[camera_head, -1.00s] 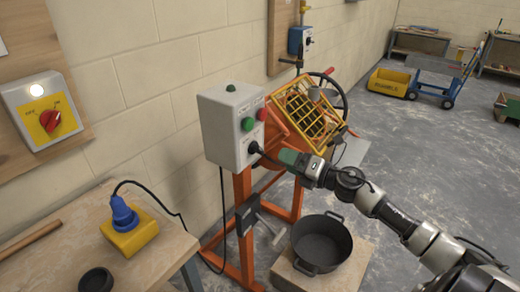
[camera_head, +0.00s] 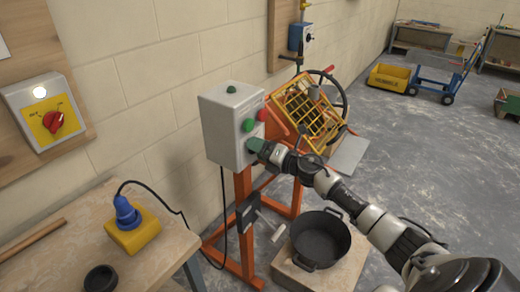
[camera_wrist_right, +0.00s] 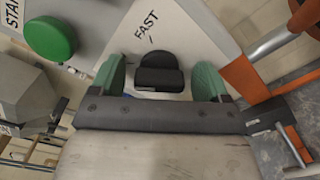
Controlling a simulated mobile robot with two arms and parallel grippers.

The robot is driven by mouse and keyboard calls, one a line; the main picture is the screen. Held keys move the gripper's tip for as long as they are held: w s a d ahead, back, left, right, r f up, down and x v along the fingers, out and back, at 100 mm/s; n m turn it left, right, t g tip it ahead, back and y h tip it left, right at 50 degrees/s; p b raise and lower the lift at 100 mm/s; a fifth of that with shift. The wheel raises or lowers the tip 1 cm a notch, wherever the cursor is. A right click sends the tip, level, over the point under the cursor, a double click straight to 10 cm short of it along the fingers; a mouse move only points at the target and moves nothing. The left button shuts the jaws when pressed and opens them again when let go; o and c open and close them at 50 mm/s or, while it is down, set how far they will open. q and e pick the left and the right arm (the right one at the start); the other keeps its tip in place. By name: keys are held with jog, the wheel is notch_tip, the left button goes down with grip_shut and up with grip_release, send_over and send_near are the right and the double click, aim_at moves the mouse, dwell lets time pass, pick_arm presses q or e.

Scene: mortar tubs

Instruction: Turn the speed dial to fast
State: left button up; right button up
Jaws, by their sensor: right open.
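The speed dial (camera_wrist_right: 160,72) is a black knob on the grey control box (camera_head: 222,140). The word FAST is printed beside it in the right wrist view, with a short black mark near it. My right gripper (camera_wrist_right: 158,78) is open, its green fingers on either side of the dial with gaps showing; I cannot tell whether either touches it. In the head view my right gripper (camera_head: 257,146) is at the lower part of the box's front and hides the dial. My left gripper is not in view.
A green button (camera_head: 248,125) and a red button (camera_head: 262,115) sit above the dial. The orange mixer frame (camera_head: 244,225) and yellow guard grid (camera_head: 308,108) stand close by. A black tub (camera_head: 320,240) stands below my right arm.

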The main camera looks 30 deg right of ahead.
jog(key=shift+c, duration=0.2)
jog(key=c, duration=0.9)
